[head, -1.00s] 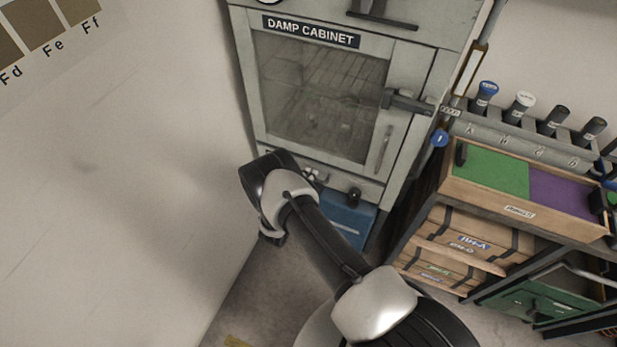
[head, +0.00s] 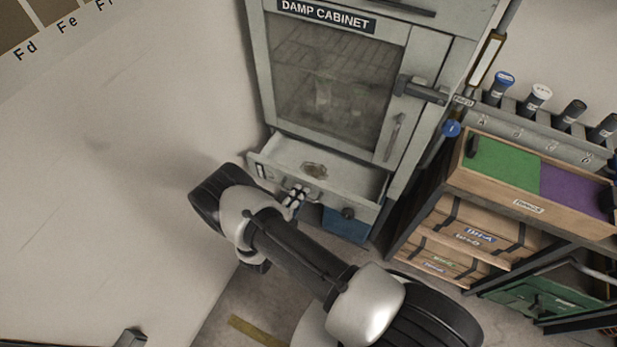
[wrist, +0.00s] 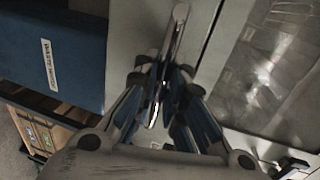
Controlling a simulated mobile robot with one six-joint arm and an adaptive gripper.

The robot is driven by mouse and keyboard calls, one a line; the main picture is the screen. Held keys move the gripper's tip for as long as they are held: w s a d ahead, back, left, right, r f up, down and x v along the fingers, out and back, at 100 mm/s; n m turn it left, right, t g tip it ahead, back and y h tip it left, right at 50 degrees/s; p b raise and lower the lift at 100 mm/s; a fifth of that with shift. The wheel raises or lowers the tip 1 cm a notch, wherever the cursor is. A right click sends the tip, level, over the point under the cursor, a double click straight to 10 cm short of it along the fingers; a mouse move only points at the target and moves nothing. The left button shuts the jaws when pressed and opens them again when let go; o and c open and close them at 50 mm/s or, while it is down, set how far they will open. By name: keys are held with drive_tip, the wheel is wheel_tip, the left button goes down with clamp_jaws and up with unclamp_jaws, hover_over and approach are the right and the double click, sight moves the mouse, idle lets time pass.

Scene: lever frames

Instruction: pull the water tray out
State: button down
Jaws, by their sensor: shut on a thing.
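The water tray (head: 352,182) is a shallow grey drawer at the foot of the damp cabinet (head: 392,45). It stands partly out, with its inside showing from above. A small brownish round patch or object (head: 313,169) is in it. My gripper (head: 293,197) is at the left part of the tray's front, shut on its handle. The wrist view shows the fingers (wrist: 160,100) closed around a shiny metal bar handle (wrist: 179,30). My wrist hides part of the tray front in the head view.
A blue box (head: 345,226) is below the tray. The cabinet's glass door (head: 335,85) is shut above it. At right is a shelf unit with wooden crates (head: 475,237) and a green-and-purple top tray (head: 500,165). A pale wall (head: 100,200) is close on the left.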

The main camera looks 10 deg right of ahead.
drive_tip(key=v, duration=0.2)
drive_tip(key=f+v, duration=0.1)
drive_tip(key=v, duration=0.2)
drive_tip(key=shift+s+a, duration=0.15)
drive_tip(key=shift+s, duration=0.05)
drive_tip(key=c, duration=1.7)
unclamp_jaws()
drive_tip(key=shift+o, duration=0.2)
drive_tip(key=v, duration=1.2)
drive_tip(key=shift+r, duration=0.1)
